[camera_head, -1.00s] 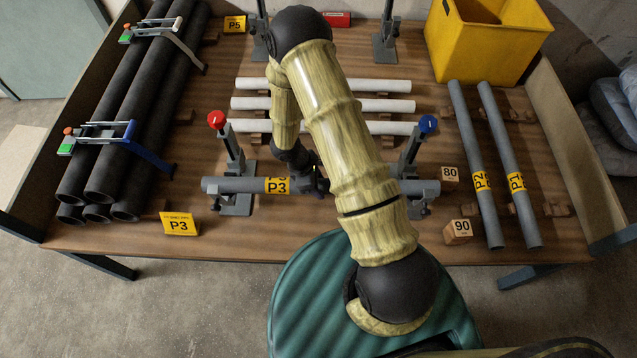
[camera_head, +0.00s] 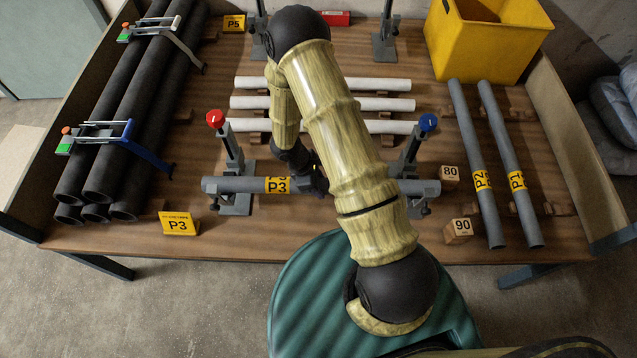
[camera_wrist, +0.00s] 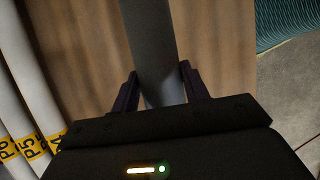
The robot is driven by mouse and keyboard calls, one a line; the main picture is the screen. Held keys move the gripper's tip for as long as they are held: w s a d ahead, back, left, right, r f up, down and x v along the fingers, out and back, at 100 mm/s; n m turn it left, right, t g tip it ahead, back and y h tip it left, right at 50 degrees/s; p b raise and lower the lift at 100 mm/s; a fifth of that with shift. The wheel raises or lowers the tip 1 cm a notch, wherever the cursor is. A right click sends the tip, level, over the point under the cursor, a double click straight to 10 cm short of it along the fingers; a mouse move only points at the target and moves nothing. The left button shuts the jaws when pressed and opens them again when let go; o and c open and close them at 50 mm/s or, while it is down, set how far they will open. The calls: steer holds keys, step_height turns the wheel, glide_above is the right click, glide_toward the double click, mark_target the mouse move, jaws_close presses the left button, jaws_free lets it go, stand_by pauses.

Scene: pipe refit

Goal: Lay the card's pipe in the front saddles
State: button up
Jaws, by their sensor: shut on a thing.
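The yellow card reading P3 (camera_head: 179,223) stands at the front left of the bench. The grey pipe with the yellow P3 label (camera_head: 235,186) lies level across the front saddles, the left one with a red knob (camera_head: 236,204) and the right one with a blue knob (camera_head: 409,165). Whether it rests fully in both cannot be told. My gripper (camera_head: 316,180) is shut on the pipe near its middle, just right of the label. In the wrist view its two fingers (camera_wrist: 158,92) stand on either side of the grey pipe (camera_wrist: 150,40). My arm hides part of the pipe's right half.
Several black pipes (camera_head: 130,120) lie clamped at left. White pipes (camera_head: 375,104) lie behind the saddles. Grey pipes P2 (camera_head: 470,140) and P1 (camera_head: 505,140) lie at right, near blocks 80 (camera_head: 449,176) and 90 (camera_head: 459,229). A yellow bin (camera_head: 480,50) stands at back right.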

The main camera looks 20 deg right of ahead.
stand_by(0.3)
steer(key=o, duration=1.3)
steer(key=p+v, duration=0.1)
steer(key=v, duration=1.6)
steer(key=shift+r, duration=0.2)
